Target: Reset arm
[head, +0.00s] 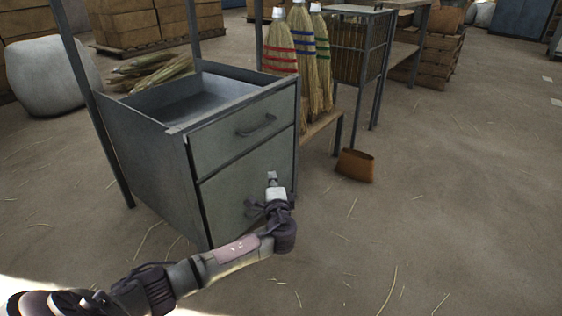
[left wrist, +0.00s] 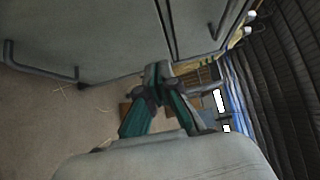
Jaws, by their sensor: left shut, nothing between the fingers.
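My left arm comes in from the lower left in the head view. Its gripper (head: 272,178) is in front of the lower drawer of a grey metal cabinet (head: 160,165). In the left wrist view the fingers of the left gripper (left wrist: 157,72) meet at the tips, and nothing is between them. The cabinet front (left wrist: 110,35) fills the upper left of that view. I cannot tell whether the gripper touches it. My right gripper does not show.
The cabinet's upper drawer (head: 244,131) has a bar handle. Several brooms (head: 281,50) stand behind to the right. The floor at right is mostly clear, with loose straw.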

